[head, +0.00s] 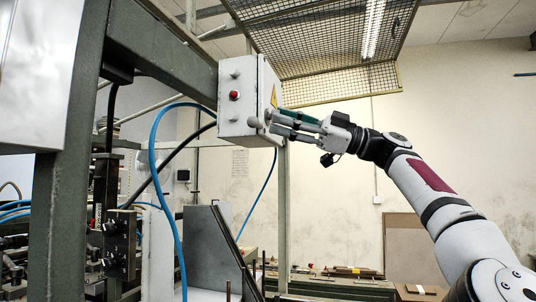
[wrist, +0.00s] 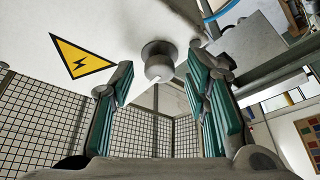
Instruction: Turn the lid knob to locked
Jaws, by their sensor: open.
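A pale metal control box (head: 262,82) hangs on the green frame. In the wrist view the rounded grey lid knob (wrist: 158,66) sticks out of the box's white lid (wrist: 180,18), right of a yellow warning triangle (wrist: 82,55). My gripper (head: 270,122) is at the lower part of the lid side, its fingers pointing at the box. In the wrist view my gripper (wrist: 160,75) is open, with one green-padded finger on each side of the knob. Gaps show between the fingers and the knob. Any locked marking is not visible.
A red button (head: 235,95) is on the box's front face. A mesh guard (head: 325,50) hangs above my arm. Blue hoses (head: 153,165) loop below left, by the machine. The space under my arm is free down to the bench (head: 340,285).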

